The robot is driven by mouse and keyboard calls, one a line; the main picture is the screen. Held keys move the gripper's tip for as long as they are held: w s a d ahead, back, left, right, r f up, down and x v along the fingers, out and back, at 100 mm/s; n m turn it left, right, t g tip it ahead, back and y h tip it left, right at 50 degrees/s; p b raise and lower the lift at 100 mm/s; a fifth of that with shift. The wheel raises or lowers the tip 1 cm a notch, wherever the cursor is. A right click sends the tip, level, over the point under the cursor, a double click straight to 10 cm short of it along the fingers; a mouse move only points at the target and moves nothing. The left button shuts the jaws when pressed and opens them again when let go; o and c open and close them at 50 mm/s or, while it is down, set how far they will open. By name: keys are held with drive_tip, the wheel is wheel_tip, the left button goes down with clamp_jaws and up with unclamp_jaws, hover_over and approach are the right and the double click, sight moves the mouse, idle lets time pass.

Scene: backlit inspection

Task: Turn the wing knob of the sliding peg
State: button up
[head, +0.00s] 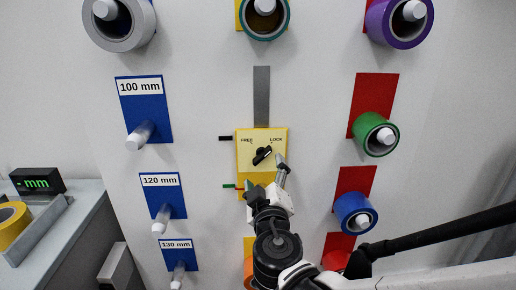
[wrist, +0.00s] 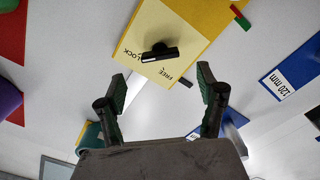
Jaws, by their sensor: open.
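The black wing knob (head: 262,155) sits on the yellow sliding block (head: 246,162), below the words FREE and LOCK. Its wing slants up to the right in the head view. In the wrist view the knob (wrist: 160,53) shows ahead of the fingers, on the yellow block (wrist: 190,22) with its lettering upside down. My gripper (head: 281,168) is just right of and below the knob in the head view. In the wrist view my gripper (wrist: 161,85) is open and empty, its two fingers apart, with the knob beyond the fingertips and no contact visible.
A grey strip (head: 261,95) runs up from the block. Blue label plates with white pegs, such as the 100 mm plate (head: 146,97), stand on the left. Tape rolls, such as the green roll (head: 374,134), hang on the right. A black marker (head: 226,138) sticks out left of the block.

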drive_tip(key=s, duration=0.4)
drive_tip(key=shift+s, duration=0.15)
drive_tip(key=s+d+f+m+g+h+p, duration=0.1)
drive_tip(key=s+d+m+g+h+p, duration=0.15)
drive_tip(key=d, duration=0.55)
drive_tip(key=s+d+f+m+g+h+p, duration=0.15)
drive_tip(key=d+m+g, duration=0.25)
drive_tip(key=d, duration=0.4)
drive_tip(key=s+d+r+m+g+y+p, duration=0.1)
drive_tip(key=s+m+g+y+p, duration=0.1)
drive_tip(key=s, duration=0.7)
drive_tip(key=shift+s+d+m+g+y, duration=0.15)
drive_tip(key=shift+d+m+g+y, duration=0.15)
drive_tip(key=shift+g+y, duration=0.7)
